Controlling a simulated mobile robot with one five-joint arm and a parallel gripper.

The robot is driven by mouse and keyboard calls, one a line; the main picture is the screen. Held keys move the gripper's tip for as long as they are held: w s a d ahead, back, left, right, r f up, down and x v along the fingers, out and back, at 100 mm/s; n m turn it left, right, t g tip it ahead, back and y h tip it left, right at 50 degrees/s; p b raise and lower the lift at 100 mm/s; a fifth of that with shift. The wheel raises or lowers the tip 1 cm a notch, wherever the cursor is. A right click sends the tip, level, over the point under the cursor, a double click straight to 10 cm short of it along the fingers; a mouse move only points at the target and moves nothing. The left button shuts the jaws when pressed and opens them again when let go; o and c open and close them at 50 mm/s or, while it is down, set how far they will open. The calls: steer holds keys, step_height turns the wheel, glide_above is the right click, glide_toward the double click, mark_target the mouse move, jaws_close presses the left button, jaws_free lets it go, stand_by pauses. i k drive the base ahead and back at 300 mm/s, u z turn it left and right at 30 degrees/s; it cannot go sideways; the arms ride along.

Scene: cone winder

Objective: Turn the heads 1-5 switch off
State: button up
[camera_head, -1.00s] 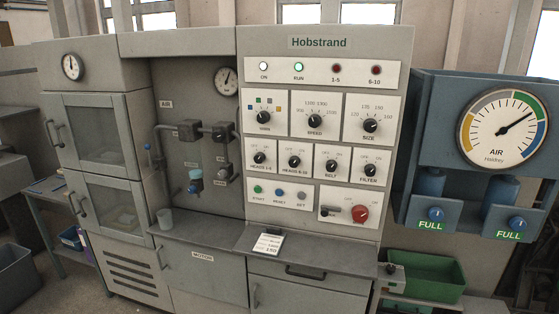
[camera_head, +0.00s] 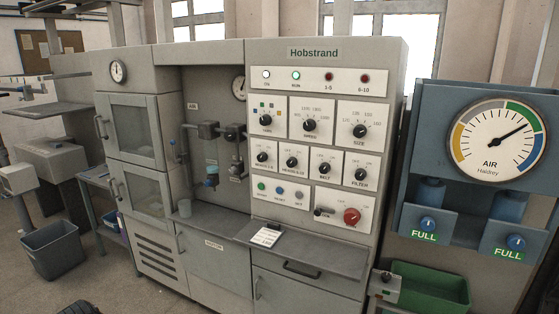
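The heads 1-5 switch (camera_head: 262,157) is a small black rotary knob on a white plate, leftmost in the lower knob row of the grey Hobstrand panel (camera_head: 384,61). Its pointer direction is too small to tell. The similar heads 6-10 switch (camera_head: 292,160) is just to its right. Above, the 1-5 lamp (camera_head: 329,76) and the 6-10 lamp (camera_head: 364,78) are dark red. The ON lamp (camera_head: 266,75) shows white and the RUN lamp (camera_head: 296,76) shows green.
A grey shelf (camera_head: 335,262) juts out below the panel and carries a small card (camera_head: 267,236). A red rotary knob (camera_head: 352,216) is at lower right. The blue air unit (camera_head: 470,92) and green bin (camera_head: 430,285) stand at right. Floor is open at left near a grey bin (camera_head: 53,250).

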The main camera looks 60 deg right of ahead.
mark_target(263, 156)
steer(key=u, duration=0.15)
steer(key=i, duration=0.95)
steer(key=z, duration=0.1)
